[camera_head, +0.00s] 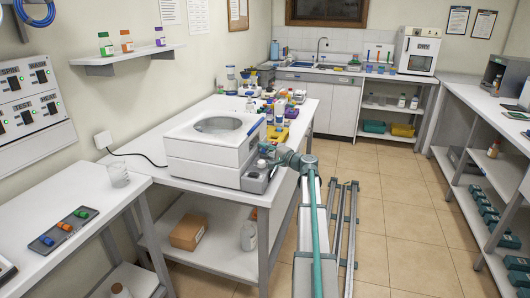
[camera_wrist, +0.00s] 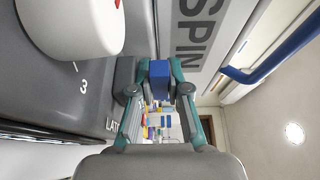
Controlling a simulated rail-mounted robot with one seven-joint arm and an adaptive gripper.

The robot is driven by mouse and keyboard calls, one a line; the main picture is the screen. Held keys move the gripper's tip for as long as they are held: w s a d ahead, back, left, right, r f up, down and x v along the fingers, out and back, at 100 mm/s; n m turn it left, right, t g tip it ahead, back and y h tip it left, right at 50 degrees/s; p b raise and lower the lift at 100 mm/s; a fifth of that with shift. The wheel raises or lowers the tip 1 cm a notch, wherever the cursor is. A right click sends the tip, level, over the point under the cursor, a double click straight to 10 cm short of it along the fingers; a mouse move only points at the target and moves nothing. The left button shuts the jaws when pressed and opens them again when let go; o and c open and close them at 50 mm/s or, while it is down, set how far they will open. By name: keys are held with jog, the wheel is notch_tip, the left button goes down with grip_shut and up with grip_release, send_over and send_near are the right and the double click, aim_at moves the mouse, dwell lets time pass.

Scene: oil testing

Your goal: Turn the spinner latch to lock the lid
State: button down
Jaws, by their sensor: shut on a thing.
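The spinner (camera_head: 205,165) is a white box-shaped machine on the left workbench, with a round window in its lid (camera_head: 178,132). The lid lies down on the body in the head view. My gripper (camera_wrist: 160,68) is at the spinner's front right corner and is shut on the blue latch (camera_wrist: 160,80), which sits between both fingers in the wrist view. A partly covered label beginning "LAT" is beside it on the grey panel (camera_wrist: 50,95). In the head view my arm and gripper hide the latch.
A white dial (camera_wrist: 75,25) with a number 3 mark is close to my gripper on the panel. A blue bar handle (camera_wrist: 250,75) is on the other side, past the "SPIN" lettering. Bottles and a yellow tray (camera_head: 278,134) stand behind the spinner.

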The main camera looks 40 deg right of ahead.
dwell(0.3)
jog(key=c, duration=1.4)
grip_release()
jog(key=s+d, duration=0.2)
jog(key=s, duration=1)
jog(key=shift+d, duration=0.1)
